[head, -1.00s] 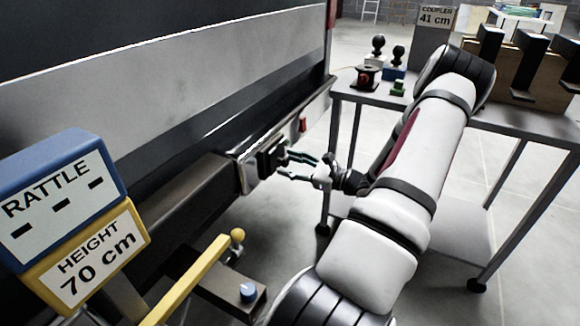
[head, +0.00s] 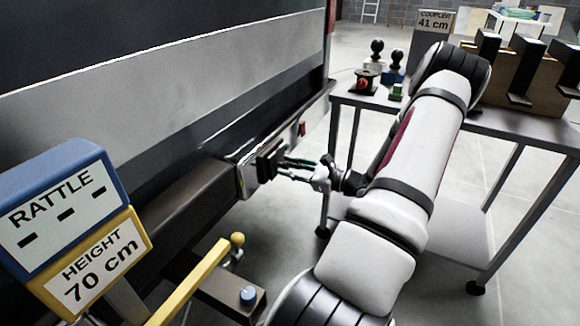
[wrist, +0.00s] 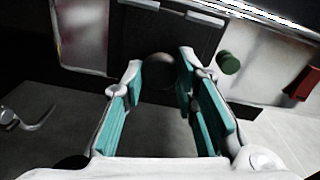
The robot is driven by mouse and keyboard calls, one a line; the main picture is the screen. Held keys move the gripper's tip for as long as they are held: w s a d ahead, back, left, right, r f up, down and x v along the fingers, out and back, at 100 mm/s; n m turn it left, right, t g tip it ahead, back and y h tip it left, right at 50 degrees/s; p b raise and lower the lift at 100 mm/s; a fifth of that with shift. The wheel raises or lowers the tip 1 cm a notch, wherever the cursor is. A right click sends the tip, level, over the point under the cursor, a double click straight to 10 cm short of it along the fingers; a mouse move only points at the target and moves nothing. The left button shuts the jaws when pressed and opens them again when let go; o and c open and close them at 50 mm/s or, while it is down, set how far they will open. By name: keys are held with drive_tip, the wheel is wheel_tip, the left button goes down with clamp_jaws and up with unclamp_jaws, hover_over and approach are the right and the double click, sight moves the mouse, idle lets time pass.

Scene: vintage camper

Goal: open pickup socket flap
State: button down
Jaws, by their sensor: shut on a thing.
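The pickup socket flap (head: 268,163) is a dark square piece on the bright metal bumper (head: 250,180), seen in the head view. It also shows at the top of the wrist view (wrist: 165,35) as a dark panel. My gripper (head: 285,168) reaches it from the right, its teal-padded fingers level with the dark piece. In the wrist view my gripper (wrist: 161,66) has its fingertips on either side of a dark rounded part in front of the panel, and it is shut on that part. The fingers stay some width apart. The exact contact is dim. The flap looks closed.
A red light (head: 302,128) sits on the bumper to the right. A green round piece (wrist: 229,62) is close to the right finger. A metal table (head: 480,120) with ball mounts stands behind my arm. A yellow bar (head: 190,280) and sign boxes are at the lower left.

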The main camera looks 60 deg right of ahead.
drive_tip(key=r+g+p, duration=0.1)
drive_tip(key=p, duration=0.1)
drive_tip(key=s+r+g+p, duration=0.1)
drive_tip(key=g+p, duration=0.1)
drive_tip(key=r+g+p, duration=0.1)
drive_tip(key=p, duration=0.1)
drive_tip(key=s+g+p, duration=0.1)
drive_tip(key=g+p, duration=0.1)
drive_tip(key=p, duration=0.1)
drive_tip(key=shift+r+g, duration=0.3)
drive_tip(key=shift+r, duration=0.05)
drive_tip(key=r+g+p, duration=0.1)
drive_tip(key=p, duration=0.1)
drive_tip(key=r+g+p, duration=0.1)
drive_tip(key=g+p, duration=0.1)
drive_tip(key=shift+s+h+p, duration=0.2)
drive_tip(key=shift+h+p, duration=0.1)
drive_tip(key=shift+p, duration=0.1)
wheel_tip(320, 180, up, 4)
drive_tip(key=g+p, duration=0.4)
drive_tip(key=g, duration=0.7)
hover_over(288, 163)
drive_tip(key=shift+s+r+h, duration=0.2)
drive_tip(key=shift+s+h, duration=0.15)
drive_tip(key=shift+h, duration=0.05)
drive_tip(key=shift+b, duration=0.3)
